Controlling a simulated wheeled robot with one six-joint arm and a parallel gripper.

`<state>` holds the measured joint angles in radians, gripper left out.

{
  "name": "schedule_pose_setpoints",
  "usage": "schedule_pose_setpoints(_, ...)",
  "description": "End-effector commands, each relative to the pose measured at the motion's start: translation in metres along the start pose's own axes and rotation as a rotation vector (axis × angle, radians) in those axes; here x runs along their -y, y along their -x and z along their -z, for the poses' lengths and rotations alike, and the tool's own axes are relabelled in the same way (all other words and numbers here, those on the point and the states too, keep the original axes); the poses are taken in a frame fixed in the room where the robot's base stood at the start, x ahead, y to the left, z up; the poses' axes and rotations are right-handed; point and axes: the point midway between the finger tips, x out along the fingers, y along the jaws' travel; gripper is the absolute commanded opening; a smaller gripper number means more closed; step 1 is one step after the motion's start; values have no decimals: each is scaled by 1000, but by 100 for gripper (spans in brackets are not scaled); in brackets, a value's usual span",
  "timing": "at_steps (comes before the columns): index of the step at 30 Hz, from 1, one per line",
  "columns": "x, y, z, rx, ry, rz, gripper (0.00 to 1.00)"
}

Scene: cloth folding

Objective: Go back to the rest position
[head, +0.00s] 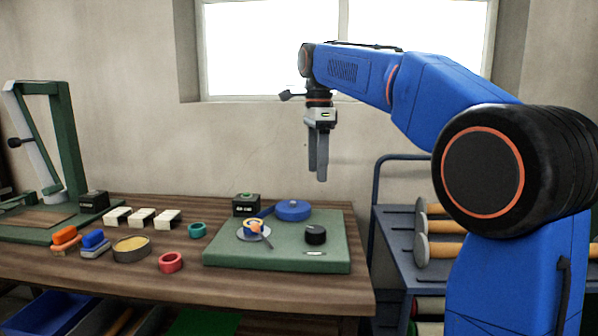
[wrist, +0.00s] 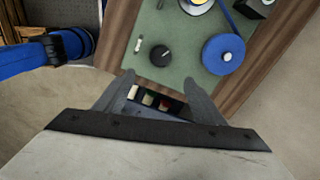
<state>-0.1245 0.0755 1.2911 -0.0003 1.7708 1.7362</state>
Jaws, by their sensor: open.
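My gripper (head: 318,172) hangs high in the head view, fingers pointing down, in front of the wall just below the window. It is clear of the workbench (head: 190,285) and to the right of and above the green mat (head: 225,252). In the wrist view my gripper (wrist: 161,85) has its two fingers spread apart with nothing between them. Beyond the fingers, the wrist view shows the bench edge and several small items below it.
Blocks, rings and a green press (head: 70,140) stand to the left. A rack with wooden-handled tools (head: 440,248) stands at right.

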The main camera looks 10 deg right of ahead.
Motion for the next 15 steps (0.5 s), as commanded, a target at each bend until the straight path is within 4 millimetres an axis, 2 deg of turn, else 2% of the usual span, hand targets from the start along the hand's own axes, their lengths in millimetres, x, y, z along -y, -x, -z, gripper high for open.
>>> schedule_pose_setpoints(4,-21,-6,8,3,87,24,63)
schedule_pose_setpoints(7,-44,-16,16,2,196,52,63)
schedule_pose_setpoints(15,-112,-58,37,-20,527,135,63)
